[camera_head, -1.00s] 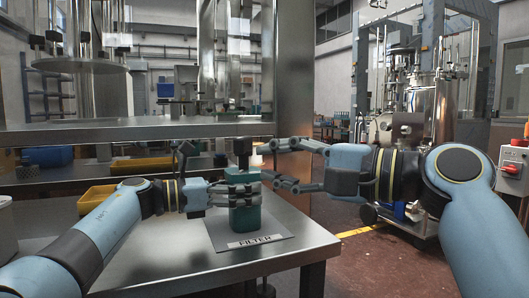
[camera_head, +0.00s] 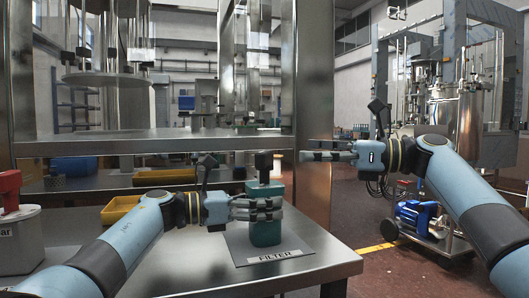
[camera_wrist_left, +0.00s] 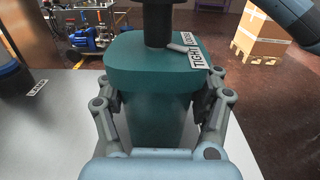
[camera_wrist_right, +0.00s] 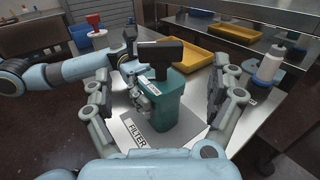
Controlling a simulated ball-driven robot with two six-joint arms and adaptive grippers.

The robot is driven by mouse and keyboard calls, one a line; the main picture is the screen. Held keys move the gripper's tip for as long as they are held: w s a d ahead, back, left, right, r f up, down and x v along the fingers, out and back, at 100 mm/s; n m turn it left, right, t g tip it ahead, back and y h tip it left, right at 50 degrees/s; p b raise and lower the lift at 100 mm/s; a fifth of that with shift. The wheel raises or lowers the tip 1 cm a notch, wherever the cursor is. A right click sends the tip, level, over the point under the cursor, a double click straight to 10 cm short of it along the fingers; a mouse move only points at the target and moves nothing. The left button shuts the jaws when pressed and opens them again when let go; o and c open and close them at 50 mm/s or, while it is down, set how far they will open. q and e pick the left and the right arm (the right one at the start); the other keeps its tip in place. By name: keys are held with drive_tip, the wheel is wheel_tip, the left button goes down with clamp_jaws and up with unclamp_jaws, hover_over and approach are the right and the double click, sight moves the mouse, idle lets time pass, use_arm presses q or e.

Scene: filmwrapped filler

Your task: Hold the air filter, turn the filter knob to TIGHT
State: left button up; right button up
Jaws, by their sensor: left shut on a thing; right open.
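The air filter is a teal canister (camera_head: 266,232) standing upright on the bench; it also shows in the left wrist view (camera_wrist_left: 155,85) and right wrist view (camera_wrist_right: 172,110). Its black knob (camera_head: 264,162) stands on top, a wide block on a stem in the right wrist view (camera_wrist_right: 160,52). A TIGHT/LOOSE label (camera_wrist_left: 200,57) lies on the lid beside a small grey pointer. My left gripper (camera_head: 276,207) is shut on the filter body from the left. My right gripper (camera_head: 310,155) is open and empty, right of the knob at about its height, not touching it.
The filter stands on a grey mat marked FILTER (camera_head: 276,256). A yellow tray (camera_head: 122,209) lies behind my left arm. A red-topped container (camera_head: 14,230) is at the left edge. The bench ends right of the mat.

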sight(269, 152)
drive_tip(key=x, duration=1)
drive_tip(key=shift+c, duration=0.3)
drive_tip(key=shift+f, duration=0.1)
drive_tip(key=c, duration=1.1)
